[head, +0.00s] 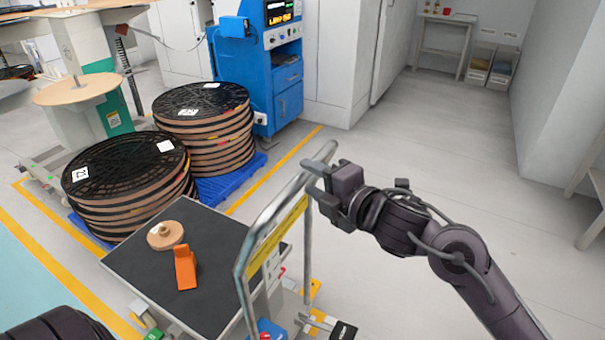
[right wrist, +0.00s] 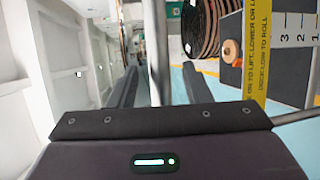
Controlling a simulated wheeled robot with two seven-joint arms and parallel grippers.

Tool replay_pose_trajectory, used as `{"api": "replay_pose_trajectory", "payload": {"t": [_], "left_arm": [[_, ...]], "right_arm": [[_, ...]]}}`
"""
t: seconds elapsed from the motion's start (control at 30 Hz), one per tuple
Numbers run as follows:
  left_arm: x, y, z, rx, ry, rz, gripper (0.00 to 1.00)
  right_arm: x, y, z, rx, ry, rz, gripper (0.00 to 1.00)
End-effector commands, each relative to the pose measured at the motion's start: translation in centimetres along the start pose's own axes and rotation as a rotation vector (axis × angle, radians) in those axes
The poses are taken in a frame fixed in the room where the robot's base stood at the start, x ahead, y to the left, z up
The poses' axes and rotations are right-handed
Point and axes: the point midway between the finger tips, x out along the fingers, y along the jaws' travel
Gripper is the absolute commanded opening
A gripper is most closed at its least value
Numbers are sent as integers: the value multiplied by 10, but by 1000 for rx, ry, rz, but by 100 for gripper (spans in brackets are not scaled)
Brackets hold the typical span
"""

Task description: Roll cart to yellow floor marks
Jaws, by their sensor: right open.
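The cart has a dark flat deck (head: 205,235) and a grey tubular handle (head: 262,222) with a yellow label strip (head: 270,245). The strip also shows in the right wrist view (right wrist: 257,50). My right gripper (head: 314,180) is open at the far upper end of the handle. In the right wrist view, a grey handle bar (right wrist: 157,60) runs between its fingers; contact cannot be told. Yellow floor lines show left of the cart (head: 62,254) and behind it (head: 270,173). My left arm shows only as a dark part at bottom left; its gripper is out of view.
An orange object (head: 185,270) and a small wooden spool (head: 165,235) sit on the deck. Large reel stacks (head: 130,185) (head: 215,140) stand on blue pallets beyond the cart. A blue cabinet (head: 270,85) stands behind. The grey floor at right (head: 440,150) is clear.

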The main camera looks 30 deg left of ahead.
Motion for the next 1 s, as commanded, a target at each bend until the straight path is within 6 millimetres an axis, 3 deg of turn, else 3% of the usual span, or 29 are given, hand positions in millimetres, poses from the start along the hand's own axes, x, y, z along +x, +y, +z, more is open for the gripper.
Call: {"api": "replay_pose_trajectory", "payload": {"t": [0.23, 0.77, 0.87, 0.97, 1.0], "left_arm": [[-3, 0, -6, -1, 9, 0, 0], [-2, -1, -4, -4, 6, -1, 0], [-4, 0, -1, -4, 4, -1, 0], [-7, 0, 6, -2, -1, 0, 0], [-9, 0, 10, -1, -3, 0, 0]], "right_arm": [[-27, -1, 0, 1, 0, -1, 44], [-28, -1, 1, 6, -1, 0, 44], [-28, -9, 16, 70, -28, -5, 44], [-27, -36, 50, 240, -98, -14, 44], [-28, -54, 68, 333, -138, -18, 44]]}}
